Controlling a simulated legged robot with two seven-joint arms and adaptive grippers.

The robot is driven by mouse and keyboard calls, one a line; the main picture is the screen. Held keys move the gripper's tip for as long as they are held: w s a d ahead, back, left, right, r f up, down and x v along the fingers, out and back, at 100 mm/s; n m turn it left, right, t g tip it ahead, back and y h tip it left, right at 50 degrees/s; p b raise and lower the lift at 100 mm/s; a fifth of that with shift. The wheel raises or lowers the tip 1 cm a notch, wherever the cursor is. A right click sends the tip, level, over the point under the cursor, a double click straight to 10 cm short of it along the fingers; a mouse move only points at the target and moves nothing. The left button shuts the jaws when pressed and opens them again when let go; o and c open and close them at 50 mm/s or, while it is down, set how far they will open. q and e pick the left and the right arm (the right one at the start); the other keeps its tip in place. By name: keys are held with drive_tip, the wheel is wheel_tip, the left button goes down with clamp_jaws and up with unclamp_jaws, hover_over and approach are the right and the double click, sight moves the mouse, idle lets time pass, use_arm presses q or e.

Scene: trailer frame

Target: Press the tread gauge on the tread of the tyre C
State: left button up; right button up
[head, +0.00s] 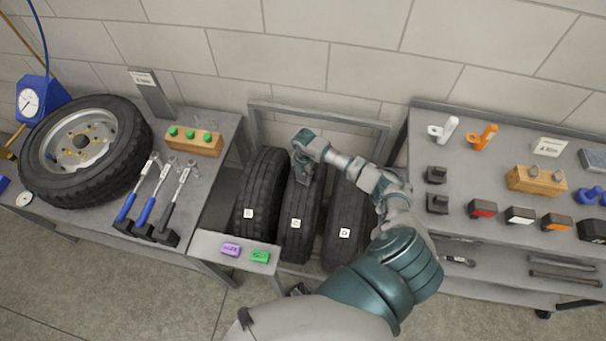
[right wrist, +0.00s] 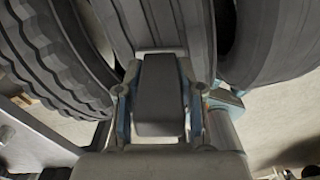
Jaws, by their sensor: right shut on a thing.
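Tyre C (head: 297,232) stands upright in the rack between tyre B (head: 262,193) and tyre D (head: 344,222), with a white letter label on its tread. My right gripper (head: 304,172) is over the upper part of tyre C's tread, shut on a dark block, the tread gauge (right wrist: 160,95). In the right wrist view the gauge sits between the fingers, in front of the tread of tyre C (right wrist: 150,25). I cannot tell whether the gauge touches the tread. The gripper mostly hides the gauge in the head view. My left gripper is not in view.
The right cart (head: 450,235) carries several small blocks. Tyres B and D stand close beside C.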

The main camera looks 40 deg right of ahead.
drive_tip(key=shift+d+f, duration=0.2)
drive_tip(key=shift+d, duration=0.3)
drive_tip(key=shift+a+r, duration=0.1)
drive_tip(key=shift+a, duration=0.25)
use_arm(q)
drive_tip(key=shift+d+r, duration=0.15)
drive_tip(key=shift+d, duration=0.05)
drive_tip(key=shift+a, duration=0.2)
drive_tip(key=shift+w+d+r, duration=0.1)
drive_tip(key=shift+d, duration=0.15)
use_arm(e)
drive_tip(key=shift+d, duration=0.25)
drive_tip(key=shift+s+a+f, duration=0.1)
drive_tip(key=shift+a+f, duration=0.1)
drive_tip(key=shift+f, duration=0.05)
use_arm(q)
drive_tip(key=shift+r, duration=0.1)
use_arm(e)
drive_tip(key=shift+r, duration=0.1)
